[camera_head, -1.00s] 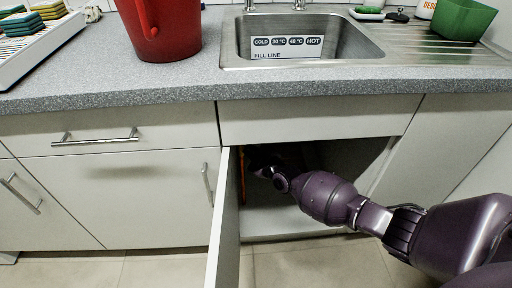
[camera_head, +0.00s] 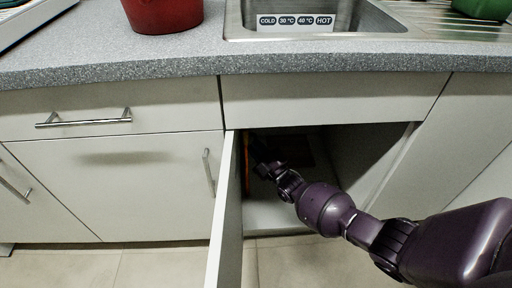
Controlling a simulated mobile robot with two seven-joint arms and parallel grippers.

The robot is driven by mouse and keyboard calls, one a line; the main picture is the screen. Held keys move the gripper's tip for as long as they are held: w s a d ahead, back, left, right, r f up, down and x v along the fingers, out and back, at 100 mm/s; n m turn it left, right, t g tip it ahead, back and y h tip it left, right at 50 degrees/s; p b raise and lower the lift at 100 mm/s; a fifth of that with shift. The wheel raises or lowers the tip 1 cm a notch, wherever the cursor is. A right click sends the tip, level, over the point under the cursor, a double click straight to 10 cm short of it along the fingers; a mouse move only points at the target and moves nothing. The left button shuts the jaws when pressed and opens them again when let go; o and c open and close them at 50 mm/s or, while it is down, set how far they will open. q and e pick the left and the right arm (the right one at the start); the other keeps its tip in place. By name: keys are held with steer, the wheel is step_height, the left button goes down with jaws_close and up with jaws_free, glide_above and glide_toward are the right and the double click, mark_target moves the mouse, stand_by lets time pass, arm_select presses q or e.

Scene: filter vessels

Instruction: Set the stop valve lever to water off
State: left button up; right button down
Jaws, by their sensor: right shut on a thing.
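My right arm reaches in from the right, into the open cupboard (camera_head: 350,160) under the sink. My right gripper (camera_head: 254,150) is at the dark left side of the cupboard, close behind the open door (camera_head: 226,215). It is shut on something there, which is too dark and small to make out. A thin orange strip (camera_head: 246,165) shows beside the gripper, along the inner left side. The stop valve lever cannot be told apart in the shadow. My left gripper is not in view.
The cupboard door stands open toward me, just left of my right arm. The worktop (camera_head: 180,58) overhangs the cupboard. A red container (camera_head: 165,14) and the sink (camera_head: 290,18) are on top. Drawers and cupboards are shut on the left.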

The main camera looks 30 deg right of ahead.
steer(key=shift+f, duration=0.1)
stand_by(0.3)
steer(key=c, duration=1.2)
jaws_free()
steer(key=shift+o, duration=0.2)
steer(key=shift+s+d+f, duration=0.1)
steer(key=shift+s+f, duration=0.05)
steer(key=shift+s, duration=0.25)
arm_select(q)
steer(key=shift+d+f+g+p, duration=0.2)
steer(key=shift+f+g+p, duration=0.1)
steer(key=shift+p, duration=0.4)
arm_select(e)
steer(key=v, duration=1)
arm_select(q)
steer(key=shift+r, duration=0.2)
arm_select(e)
steer(key=shift+w+f, duration=0.1)
